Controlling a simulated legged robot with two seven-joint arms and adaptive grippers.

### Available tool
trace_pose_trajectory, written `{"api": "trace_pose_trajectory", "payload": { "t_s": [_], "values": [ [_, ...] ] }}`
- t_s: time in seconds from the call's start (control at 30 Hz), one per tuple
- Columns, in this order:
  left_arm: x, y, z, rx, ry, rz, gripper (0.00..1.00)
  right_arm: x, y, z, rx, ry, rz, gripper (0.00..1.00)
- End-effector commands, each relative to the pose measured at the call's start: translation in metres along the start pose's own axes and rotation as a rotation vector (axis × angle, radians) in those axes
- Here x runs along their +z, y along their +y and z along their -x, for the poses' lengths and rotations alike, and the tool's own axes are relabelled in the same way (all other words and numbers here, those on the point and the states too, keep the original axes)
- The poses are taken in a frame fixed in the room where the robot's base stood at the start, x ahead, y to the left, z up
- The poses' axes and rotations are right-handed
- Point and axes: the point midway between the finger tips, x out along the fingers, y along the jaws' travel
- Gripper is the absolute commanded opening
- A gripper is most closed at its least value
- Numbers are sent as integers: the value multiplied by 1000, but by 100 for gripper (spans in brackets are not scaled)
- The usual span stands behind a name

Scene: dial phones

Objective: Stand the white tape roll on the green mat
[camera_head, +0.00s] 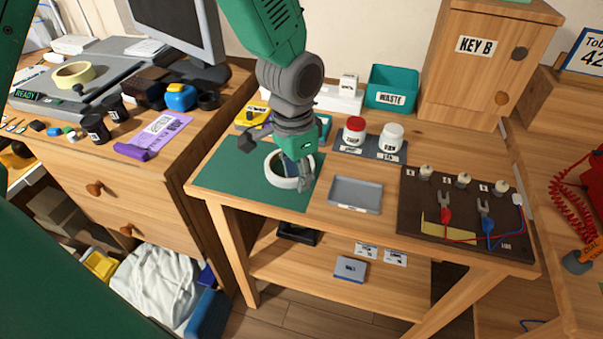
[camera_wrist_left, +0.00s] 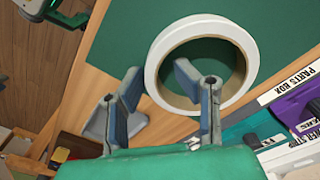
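The white tape roll (camera_head: 272,172) is by the right part of the green mat (camera_head: 225,175), under my left gripper (camera_head: 297,172). It appears to lie flat, its hole facing up. In the left wrist view the white tape roll (camera_wrist_left: 245,45) shows its brown inner wall, with the green mat (camera_wrist_left: 130,40) behind it. My left gripper (camera_wrist_left: 155,90) is open there. Whether either finger touches the roll cannot be told.
A grey tray (camera_head: 355,194) lies right of the mat. Behind are red-lidded and white-lidded jars (camera_head: 355,131), a teal waste bin (camera_head: 392,88) and a yellow item (camera_head: 252,116). A dark wiring board (camera_head: 465,210) is at right. The mat's left part is clear.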

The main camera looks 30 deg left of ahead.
Motion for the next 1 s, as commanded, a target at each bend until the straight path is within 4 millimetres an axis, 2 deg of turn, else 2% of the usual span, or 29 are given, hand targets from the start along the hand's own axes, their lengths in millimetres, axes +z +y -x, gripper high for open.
{"api": "trace_pose_trajectory", "payload": {
  "t_s": [0.27,0.63,0.77,1.0],
  "values": [
    [-1,6,-1,-5,-10,-3,31,0,0,0,0,0,0,40],
    [1,1,4,-1,-3,-2,31,0,0,-1,0,0,-1,40],
    [0,2,24,-2,-2,-2,31,0,0,4,0,-1,0,40],
    [-2,4,81,-6,-3,-3,31,-1,0,24,0,0,0,40]
  ]
}}
